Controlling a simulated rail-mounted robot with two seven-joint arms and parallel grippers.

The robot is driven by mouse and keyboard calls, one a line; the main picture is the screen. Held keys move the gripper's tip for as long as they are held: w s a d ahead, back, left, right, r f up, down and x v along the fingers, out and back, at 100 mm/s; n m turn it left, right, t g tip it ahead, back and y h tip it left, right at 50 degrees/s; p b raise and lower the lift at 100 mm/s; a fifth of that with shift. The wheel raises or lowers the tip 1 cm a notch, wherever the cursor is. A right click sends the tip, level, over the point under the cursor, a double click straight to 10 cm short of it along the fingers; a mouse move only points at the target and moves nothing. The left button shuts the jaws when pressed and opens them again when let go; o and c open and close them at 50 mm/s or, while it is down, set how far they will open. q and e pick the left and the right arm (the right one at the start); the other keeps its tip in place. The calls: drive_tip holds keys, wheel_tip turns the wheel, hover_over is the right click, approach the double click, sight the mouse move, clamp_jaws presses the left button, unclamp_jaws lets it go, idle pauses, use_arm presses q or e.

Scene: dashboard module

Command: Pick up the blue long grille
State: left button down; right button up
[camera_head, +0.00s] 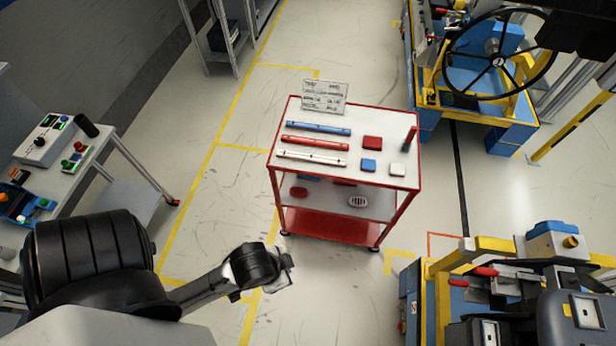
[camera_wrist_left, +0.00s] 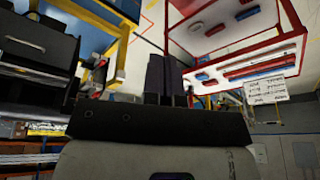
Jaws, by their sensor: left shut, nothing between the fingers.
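The blue long grille (camera_head: 318,129) lies flat on the white top of a red-framed cart (camera_head: 388,180) in the head view. It is the farthest of three parallel bars, with a red bar (camera_head: 315,142) and a white bar (camera_head: 312,158) nearer. My left gripper (camera_head: 284,268) is in front of the cart, apart from it and from the grille. In the left wrist view its dark fingers (camera_wrist_left: 166,80) are together with nothing between them. That view shows the cart (camera_wrist_left: 285,45) tilted, with small bars at the right. My right gripper is not in view.
Small red (camera_head: 372,142), blue (camera_head: 368,165) and white (camera_head: 397,169) blocks and an upright red cylinder (camera_head: 410,138) share the cart top. A sign (camera_head: 324,97) stands at its back edge. Workbenches flank the cart. Clear floor lies to its left.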

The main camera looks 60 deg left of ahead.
use_arm(q)
drive_tip(key=c, duration=1.9)
unclamp_jaws()
drive_tip(key=o, duration=1.4)
